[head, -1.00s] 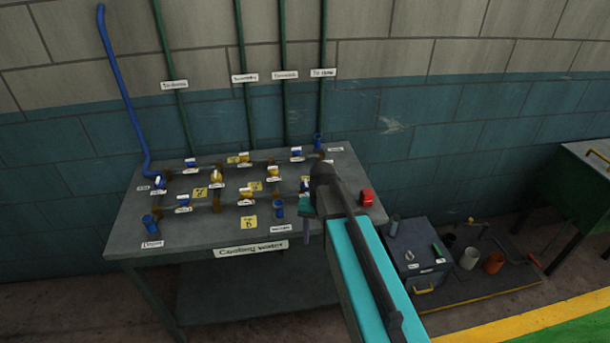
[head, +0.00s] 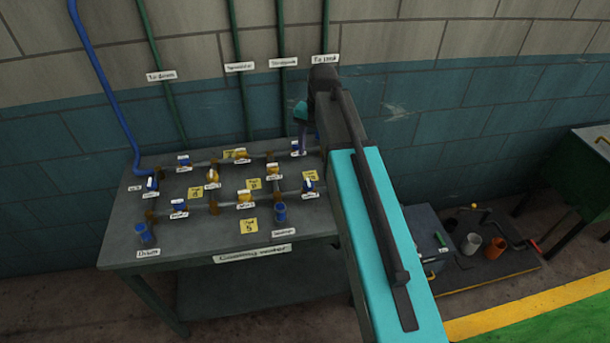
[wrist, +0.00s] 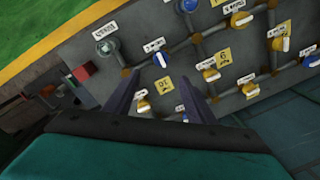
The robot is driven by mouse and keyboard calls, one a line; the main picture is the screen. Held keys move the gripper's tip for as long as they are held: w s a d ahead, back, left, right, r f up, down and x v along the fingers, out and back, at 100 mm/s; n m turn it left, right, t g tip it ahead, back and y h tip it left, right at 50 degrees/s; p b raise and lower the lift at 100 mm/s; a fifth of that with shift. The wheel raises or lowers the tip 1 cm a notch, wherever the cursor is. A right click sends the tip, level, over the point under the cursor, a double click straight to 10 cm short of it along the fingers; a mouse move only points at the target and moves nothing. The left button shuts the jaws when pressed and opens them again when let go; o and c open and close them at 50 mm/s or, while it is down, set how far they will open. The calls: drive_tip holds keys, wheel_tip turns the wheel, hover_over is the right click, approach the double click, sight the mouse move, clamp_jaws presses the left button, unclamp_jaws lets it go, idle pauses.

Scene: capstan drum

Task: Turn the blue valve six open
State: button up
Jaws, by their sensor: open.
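Several small blue valves and yellow valves with white handles sit on pipework on a grey bench. The labels are too small to read, so I cannot tell which blue valve is six. In the head view, blue ones include those at the back right (head: 297,148), right (head: 309,186), front left (head: 179,208) and back left (head: 183,161). My gripper (head: 302,118) is over the bench's back right corner. In the wrist view, my open gripper (wrist: 160,80) has empty fingers pointing at the pipework. A blue valve (wrist: 161,59) shows beyond the fingertips, and a yellow valve (wrist: 142,106) shows between the fingers.
Yellow tags (head: 249,226) lie between the pipes on the bench (head: 120,237). Green pipes (head: 239,100) and a blue pipe (head: 105,90) run up the wall behind. My arm hides the bench's right end. A grey box stands right of the bench.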

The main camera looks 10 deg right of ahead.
sight(309, 182)
drive_tip(key=shift+a+f, duration=0.1)
drive_tip(key=shift+f, duration=0.05)
drive_tip(key=shift+w+a+f+b, duration=0.15)
drive_tip(key=shift+f+b, duration=1.35)
drive_tip(key=shift+f, duration=0.75)
drive_tip(key=shift+a+f+b, duration=0.15)
drive_tip(key=shift+f+b, duration=1.35)
drive_tip(key=shift+f, duration=0.75)
drive_tip(key=shift+w+a+f+b, duration=0.15)
drive_tip(key=shift+f+b, duration=1.35)
drive_tip(key=shift+f, duration=0.75)
drive_tip(key=c, duration=1)
drive_tip(key=shift+c, duration=0.2)
